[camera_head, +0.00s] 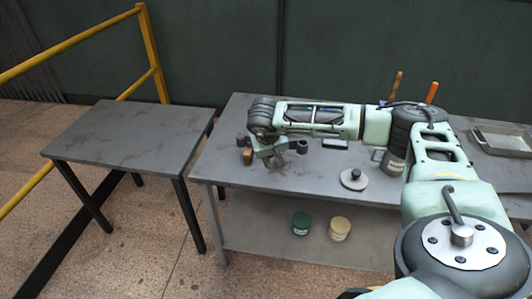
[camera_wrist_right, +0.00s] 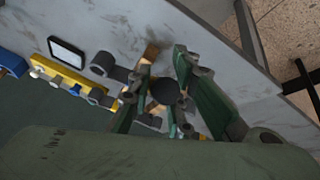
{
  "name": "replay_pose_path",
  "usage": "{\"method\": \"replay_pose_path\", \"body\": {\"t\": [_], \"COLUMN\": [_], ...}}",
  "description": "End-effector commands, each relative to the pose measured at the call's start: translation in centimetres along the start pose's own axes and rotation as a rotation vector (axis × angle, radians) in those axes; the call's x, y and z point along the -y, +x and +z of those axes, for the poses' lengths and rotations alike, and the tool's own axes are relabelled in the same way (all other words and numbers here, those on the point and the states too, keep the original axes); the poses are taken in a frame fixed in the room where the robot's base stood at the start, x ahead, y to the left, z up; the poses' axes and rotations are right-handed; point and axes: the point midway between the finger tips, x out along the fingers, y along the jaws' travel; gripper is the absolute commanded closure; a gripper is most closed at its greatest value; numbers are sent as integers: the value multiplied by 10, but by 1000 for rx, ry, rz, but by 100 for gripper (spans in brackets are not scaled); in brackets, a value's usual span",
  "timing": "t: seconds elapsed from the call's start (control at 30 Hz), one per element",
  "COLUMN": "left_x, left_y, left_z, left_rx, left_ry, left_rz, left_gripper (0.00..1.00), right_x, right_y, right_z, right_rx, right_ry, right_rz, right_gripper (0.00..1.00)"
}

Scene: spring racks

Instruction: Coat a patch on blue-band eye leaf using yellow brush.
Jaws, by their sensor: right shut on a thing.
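My right gripper (camera_head: 277,158) reaches over the left part of the grey workbench (camera_head: 215,168). In the right wrist view its fingers (camera_wrist_right: 168,98) close around a dark round-ended thing (camera_wrist_right: 164,91); what it is beyond that I cannot tell. A grey eye-shaped end (camera_wrist_right: 103,63) lies beside the fingers, likely part of a leaf. A blue piece (camera_wrist_right: 12,62) shows at the left edge; I cannot tell whether it is the leaf's band. Two handles, tan (camera_head: 397,84) and orange (camera_head: 432,92), stand up behind my arm. No yellow brush is clearly recognisable. My left gripper is out of view.
A brown block (camera_head: 248,157) stands near the gripper. A dark-topped round item (camera_head: 354,179) and a grey can (camera_head: 392,166) are further right, with a metal tray (camera_head: 503,139) beyond. Green (camera_head: 301,222) and cream (camera_head: 339,228) pots stand below. The side table (camera_head: 130,135) is bare.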

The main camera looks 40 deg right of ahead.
Motion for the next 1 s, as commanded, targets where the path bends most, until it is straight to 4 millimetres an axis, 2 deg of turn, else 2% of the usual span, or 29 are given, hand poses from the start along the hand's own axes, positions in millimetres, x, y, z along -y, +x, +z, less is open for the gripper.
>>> {"method": "replay_pose_path", "body": {"t": [0.17, 0.5, 0.77, 1.0], "left_x": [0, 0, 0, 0], "left_y": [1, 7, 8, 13], "left_z": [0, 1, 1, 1], "left_rx": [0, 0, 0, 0], "left_ry": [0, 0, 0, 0], "left_rz": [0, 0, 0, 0], "left_gripper": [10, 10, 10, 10], "right_x": [4, 30, 40, 59], "right_y": [0, 0, -1, -1], "right_z": [-2, -15, -20, -26], "right_rx": [-1, -3, -7, -4], "right_ry": [-1, -1, -1, -2], "right_rz": [-3, -5, -7, -5], "right_gripper": [100, 100, 100, 100]}}
